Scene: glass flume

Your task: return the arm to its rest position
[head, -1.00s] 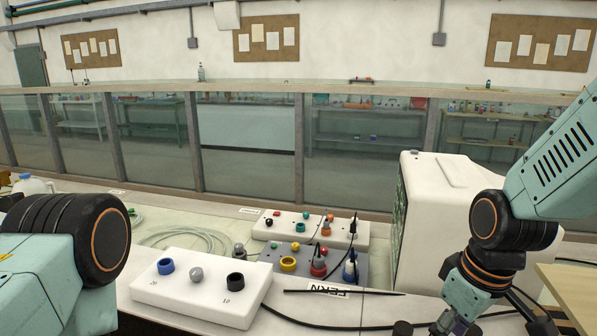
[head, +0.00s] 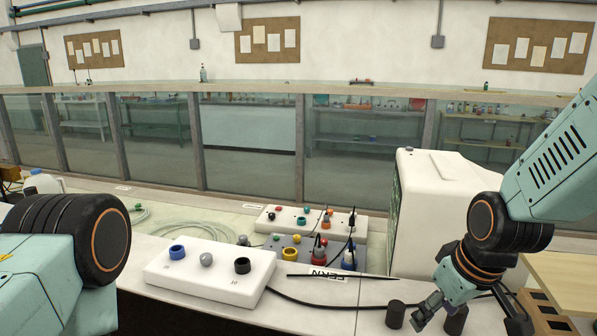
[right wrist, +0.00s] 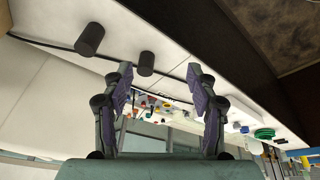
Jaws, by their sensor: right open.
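My right arm comes in from the right in the head view. Its gripper (head: 428,310) hangs low over the front of the bench, beside two black cylinders. In the right wrist view the two fingers of this gripper (right wrist: 159,75) stand apart with nothing between them. The black cylinders (right wrist: 90,38) (right wrist: 146,63) show beyond the fingers in that view, apart from them. Of my left arm only a teal link and a dark joint show at the left of the head view; its gripper is out of view.
A white box with sockets (head: 210,284) stands front left. A grey panel with coloured knobs (head: 300,253) and a white strip box (head: 285,222) lie behind it. A large white case (head: 418,195) stands near my right arm. A black cable (head: 315,304) crosses the bench front. A wooden rack (head: 565,285) is at right.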

